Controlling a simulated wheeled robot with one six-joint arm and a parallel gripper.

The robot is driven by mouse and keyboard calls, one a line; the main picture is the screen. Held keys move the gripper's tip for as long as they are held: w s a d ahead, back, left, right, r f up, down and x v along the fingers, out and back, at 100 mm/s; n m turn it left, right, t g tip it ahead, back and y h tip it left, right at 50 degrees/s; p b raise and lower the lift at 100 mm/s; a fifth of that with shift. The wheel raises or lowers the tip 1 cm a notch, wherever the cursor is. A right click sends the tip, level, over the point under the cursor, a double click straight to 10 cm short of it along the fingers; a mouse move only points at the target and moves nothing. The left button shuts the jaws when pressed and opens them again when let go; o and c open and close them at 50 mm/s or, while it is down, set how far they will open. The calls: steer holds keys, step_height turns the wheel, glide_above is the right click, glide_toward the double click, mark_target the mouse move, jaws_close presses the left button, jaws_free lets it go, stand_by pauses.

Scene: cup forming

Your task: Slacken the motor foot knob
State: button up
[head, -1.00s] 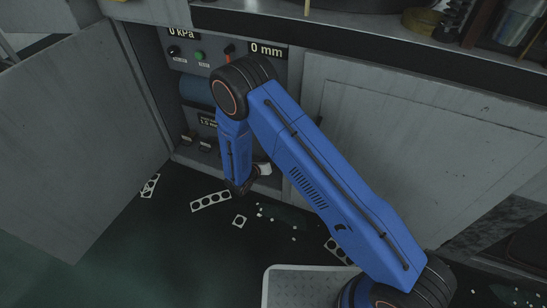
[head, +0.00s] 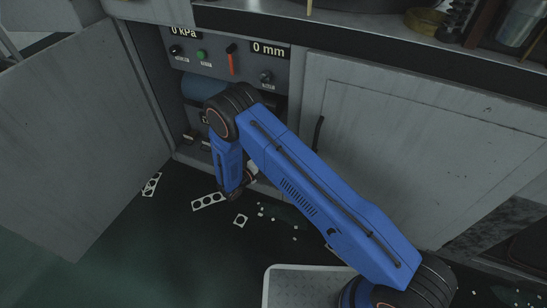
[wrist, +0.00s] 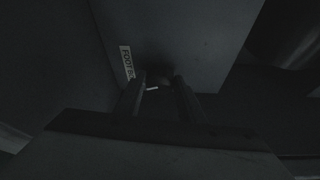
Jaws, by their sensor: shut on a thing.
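The motor foot knob (wrist: 156,74) is a dark, dim shape in the wrist view, at the base of a grey panel. A small pale strip shows just below it. My gripper (wrist: 160,82) has one finger on each side of the knob and is shut on it. A white label (wrist: 126,62) beginning "FOOT" is to the left of the knob. The wrist view is very dark, so the knob's edges and exact turn cannot be told. In the head view my forearm hangs into the low opening of the cabinet and hides the knob.
A control panel with a green button (head: 201,56), a red lever (head: 231,62) and a "0 mm" display (head: 268,50) is above my arm. An open door (head: 75,135) stands left, a closed door (head: 420,150) right. Punched strips (head: 208,201) and scraps litter the floor.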

steer(key=shift+a+f+n+t+h, duration=0.1)
steer(key=shift+n+t+h, duration=0.15)
steer(key=shift+n, duration=0.7)
steer(key=shift+f+n+t+h, duration=0.1)
steer(key=shift+n+t+h, duration=0.15)
steer(key=shift+n, duration=0.7)
steer(key=o, duration=1)
steer(key=shift+o, duration=0.2)
steer(key=v, duration=1.7)
steer(key=shift+s+a+f, duration=0.15)
